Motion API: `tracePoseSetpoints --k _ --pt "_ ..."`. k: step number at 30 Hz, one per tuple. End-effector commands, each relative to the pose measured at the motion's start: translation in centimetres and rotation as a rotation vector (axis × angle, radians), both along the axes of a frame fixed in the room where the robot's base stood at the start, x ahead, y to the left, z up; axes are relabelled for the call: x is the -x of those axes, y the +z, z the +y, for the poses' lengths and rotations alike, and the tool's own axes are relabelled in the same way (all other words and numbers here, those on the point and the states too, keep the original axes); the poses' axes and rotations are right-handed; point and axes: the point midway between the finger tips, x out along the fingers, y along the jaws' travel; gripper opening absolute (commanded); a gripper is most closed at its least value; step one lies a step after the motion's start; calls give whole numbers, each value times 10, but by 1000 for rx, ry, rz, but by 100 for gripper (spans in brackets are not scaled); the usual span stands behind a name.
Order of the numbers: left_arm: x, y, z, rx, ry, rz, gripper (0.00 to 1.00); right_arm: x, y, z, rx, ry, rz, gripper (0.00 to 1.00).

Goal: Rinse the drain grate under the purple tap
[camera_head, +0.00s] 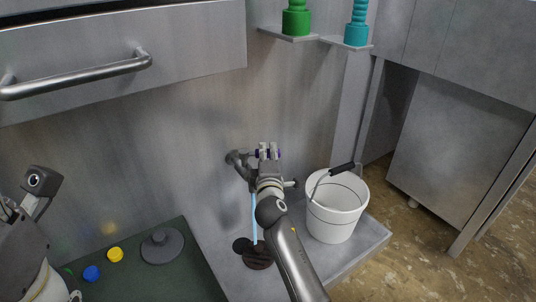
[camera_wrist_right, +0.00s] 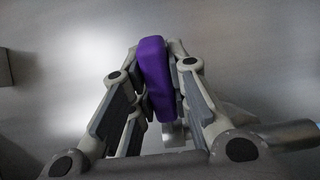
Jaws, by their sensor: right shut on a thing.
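My right gripper (camera_head: 268,152) is shut on the purple tap handle (camera_wrist_right: 154,72), which shows between its fingers in the right wrist view. The tap's metal body (camera_head: 236,158) comes out of the wall. A thin blue stream of water (camera_head: 254,218) falls below it. The dark round drain grate (camera_head: 258,259) lies on the grey floor slab at the foot of the stream, beside a smaller dark round patch (camera_head: 241,244), which may be the drain opening. My right arm hides part of the tap. Part of my left arm (camera_head: 42,180) shows at the left edge; its fingers cannot be made out.
A white bucket (camera_head: 336,222) with a dark-gripped handle stands on the slab right of my arm. A dark green surface (camera_head: 150,285) at the lower left holds a grey lid (camera_head: 162,246) and blue and yellow caps. Green (camera_head: 296,20) and teal (camera_head: 357,32) objects sit on shelves above.

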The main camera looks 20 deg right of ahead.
Motion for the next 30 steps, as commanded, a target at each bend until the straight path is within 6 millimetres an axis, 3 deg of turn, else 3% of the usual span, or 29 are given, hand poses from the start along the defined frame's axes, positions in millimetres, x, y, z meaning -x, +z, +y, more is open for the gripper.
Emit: tracePoseSetpoints --k 2,3,8,20,26,30 --pt "0 0 0 0 0 0 54 0 -2 1 0 1 4 0" --pt "0 0 0 0 0 0 54 0 -2 1 0 1 4 18" --pt "0 0 0 0 0 0 54 0 -2 0 -1 1 3 39" --pt "0 0 0 0 0 0 54 4 -1 1 0 1 1 39" --pt "0 0 0 0 0 0 54 28 -2 9 -2 2 2 39" --pt "0 0 0 0 0 0 54 55 -2 18 -1 2 4 39"
